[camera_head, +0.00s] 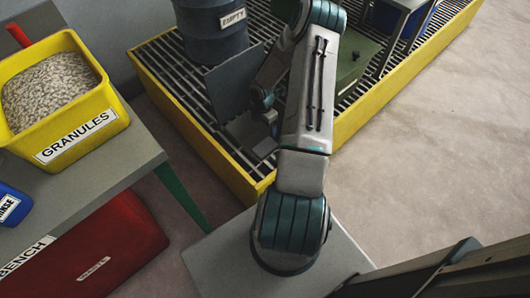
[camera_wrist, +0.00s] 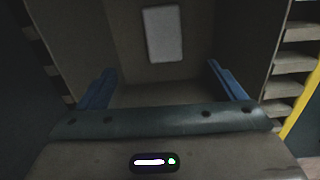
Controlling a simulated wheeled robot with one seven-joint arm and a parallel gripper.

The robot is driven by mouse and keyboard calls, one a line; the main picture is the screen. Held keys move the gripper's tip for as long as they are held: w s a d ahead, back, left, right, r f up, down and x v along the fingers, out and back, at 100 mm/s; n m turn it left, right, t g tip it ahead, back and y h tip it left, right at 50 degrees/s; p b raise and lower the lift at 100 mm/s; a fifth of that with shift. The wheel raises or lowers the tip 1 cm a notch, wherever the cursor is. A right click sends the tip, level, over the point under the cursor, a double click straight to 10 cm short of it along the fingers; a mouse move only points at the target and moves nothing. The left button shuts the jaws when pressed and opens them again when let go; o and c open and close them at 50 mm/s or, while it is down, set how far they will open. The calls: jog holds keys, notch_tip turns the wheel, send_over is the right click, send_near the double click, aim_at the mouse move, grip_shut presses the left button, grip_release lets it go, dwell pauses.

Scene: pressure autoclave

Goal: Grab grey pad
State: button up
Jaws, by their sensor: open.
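The grey pad is most likely the light grey rectangle (camera_wrist: 164,33) that lies flat inside an open grey box (camera_wrist: 122,35) in the wrist view. My gripper (camera_wrist: 161,68) is open, with its two blue fingers wide apart and nothing between them. The pad shows beyond the fingertips, a little above the middle of the gap, and looks apart from them. In the head view the grey box (camera_head: 215,105) stands on the grated yellow platform, and my arm hides part of it.
The yellow-rimmed grated platform (camera_head: 210,150) also carries a blue-grey drum (camera_head: 213,38) marked EMPTY and a green case (camera_head: 357,62). A bench at left holds a yellow GRANULES bin (camera_head: 85,136). A red box (camera_head: 110,245) is below. Floor (camera_head: 430,130) at right is clear.

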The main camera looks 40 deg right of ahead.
jog(key=b, duration=0.3)
send_over(265, 147)
jog(key=f, duration=1)
jog(key=shift+w+f, duration=0.2)
jog(key=shift+w, duration=0.1)
jog(key=shift+s+d+f+b, duration=0.15)
jog(key=shift+f+b, duration=0.25)
jog(key=shift+f, duration=0.95)
jog(key=shift+s+a+f+b, duration=0.1)
jog(key=shift+f+b, duration=0.25)
jog(key=shift+f, duration=0.95)
jog(key=c, duration=1.1)
